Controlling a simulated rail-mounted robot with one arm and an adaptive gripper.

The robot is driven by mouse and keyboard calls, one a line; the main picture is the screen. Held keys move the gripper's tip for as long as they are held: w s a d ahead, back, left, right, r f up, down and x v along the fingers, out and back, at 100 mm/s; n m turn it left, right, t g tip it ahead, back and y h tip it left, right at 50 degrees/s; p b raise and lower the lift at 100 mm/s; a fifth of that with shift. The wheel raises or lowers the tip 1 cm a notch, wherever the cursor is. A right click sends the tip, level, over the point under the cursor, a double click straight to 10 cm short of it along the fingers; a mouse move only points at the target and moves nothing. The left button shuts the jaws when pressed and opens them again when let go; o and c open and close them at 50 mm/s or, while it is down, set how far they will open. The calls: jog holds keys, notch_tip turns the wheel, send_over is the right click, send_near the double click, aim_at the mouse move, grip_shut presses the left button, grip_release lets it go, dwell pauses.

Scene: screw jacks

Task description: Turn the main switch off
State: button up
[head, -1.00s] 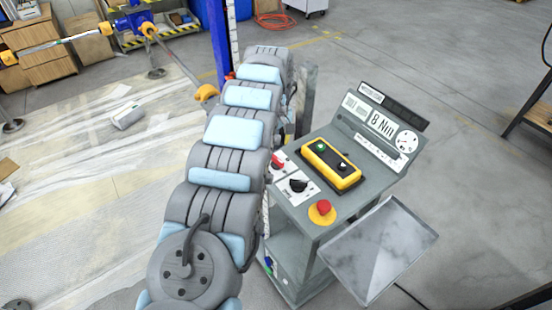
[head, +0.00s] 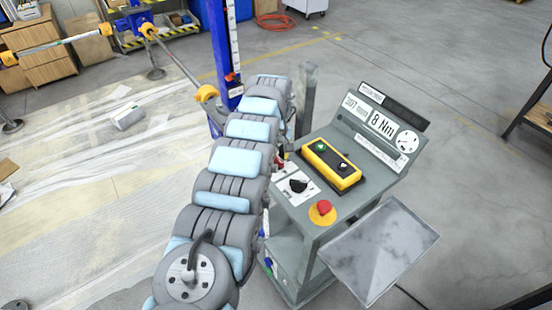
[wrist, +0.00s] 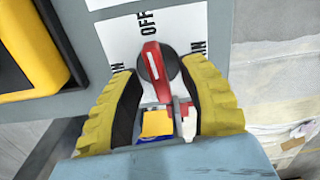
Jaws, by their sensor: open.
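The main switch (wrist: 153,62) shows in the wrist view as a red handle on a dark round base, on a white plate (wrist: 118,40). The word OFF stands above it, and partly covered ON marks stand at both sides. The red handle runs nearly upright in the picture, its top towards OFF, tilted slightly left. My gripper (wrist: 160,72) is open, with its yellow ribbed fingers on either side of the handle. I cannot tell whether they touch it. In the head view my arm hides most of the switch and the gripper.
The grey console (head: 353,203) also carries a black knob (head: 298,185), a yellow button box (head: 331,166), a red emergency stop (head: 323,208) and a display panel (head: 380,124). A metal tray (head: 380,250) juts out at its front right. A blue post (head: 229,50) stands behind my arm.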

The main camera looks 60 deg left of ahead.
jog(key=shift+c, duration=0.2)
grip_shut()
jog(key=shift+m+p, duration=0.3)
jog(key=shift+p, duration=0.05)
jog(key=shift+m, duration=0.3)
jog(key=shift+o, duration=0.2)
grip_release()
